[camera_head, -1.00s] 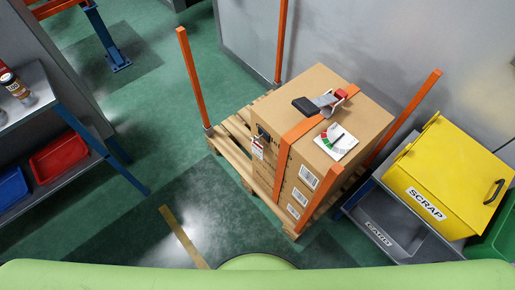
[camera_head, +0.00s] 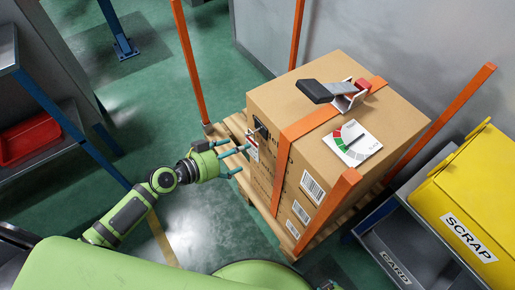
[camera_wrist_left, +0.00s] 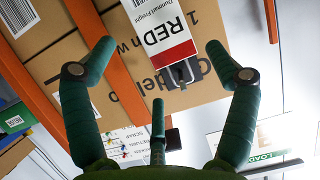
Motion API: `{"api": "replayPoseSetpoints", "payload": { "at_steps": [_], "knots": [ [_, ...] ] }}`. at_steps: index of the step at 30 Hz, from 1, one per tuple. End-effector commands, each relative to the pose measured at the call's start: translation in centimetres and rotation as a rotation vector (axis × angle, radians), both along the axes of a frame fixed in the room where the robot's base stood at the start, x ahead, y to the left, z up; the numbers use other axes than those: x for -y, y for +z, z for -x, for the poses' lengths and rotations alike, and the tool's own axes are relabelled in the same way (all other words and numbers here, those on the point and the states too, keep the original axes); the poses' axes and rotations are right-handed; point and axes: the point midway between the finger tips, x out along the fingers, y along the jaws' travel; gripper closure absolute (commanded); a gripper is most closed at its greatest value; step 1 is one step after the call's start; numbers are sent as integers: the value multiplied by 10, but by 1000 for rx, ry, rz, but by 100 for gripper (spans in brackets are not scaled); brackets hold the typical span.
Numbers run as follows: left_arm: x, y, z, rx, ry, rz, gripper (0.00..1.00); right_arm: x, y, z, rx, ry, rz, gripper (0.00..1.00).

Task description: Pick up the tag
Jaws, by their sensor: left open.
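The tag (camera_wrist_left: 162,30) is a white card with a red band reading RED, held by a dark clip (camera_wrist_left: 180,72) on the side of the cardboard box. In the head view the tag (camera_head: 253,149) hangs on the box's left face, partly hidden by my fingers. My left gripper (camera_head: 241,160) is open, its fingers pointing at that face. In the left wrist view the gripper (camera_wrist_left: 162,65) has its two outer fingers spread either side of the tag, with the third finger below. I see no finger closed on the tag.
The box (camera_head: 390,115) stands on a wooden pallet (camera_head: 234,128) between orange posts (camera_head: 190,65). An orange strap, a buckle with a black handle (camera_head: 314,91) and a dial card (camera_head: 352,143) are on top. A yellow scrap bin (camera_head: 470,190) stands right, a shelf with a red tray (camera_head: 28,140) left.

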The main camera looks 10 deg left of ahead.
Motion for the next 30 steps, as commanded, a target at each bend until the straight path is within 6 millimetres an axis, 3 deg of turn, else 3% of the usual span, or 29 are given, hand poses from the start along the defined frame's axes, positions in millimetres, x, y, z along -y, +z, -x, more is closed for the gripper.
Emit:
{"api": "replayPoseSetpoints", "payload": {
  "at_steps": [12,22,25,30],
  "knots": [
    [27,-21,-42,-2,3,2,14,1,2,9,-21,-2,2,60],
    [31,-25,-46,-2,2,-1,14,1,2,10,-23,-2,3,60],
    [31,-25,-46,-2,2,-1,52,1,2,10,-23,-2,3,60],
    [31,-26,-46,-4,2,-2,55,1,1,10,-23,-2,3,60]
  ]
}}
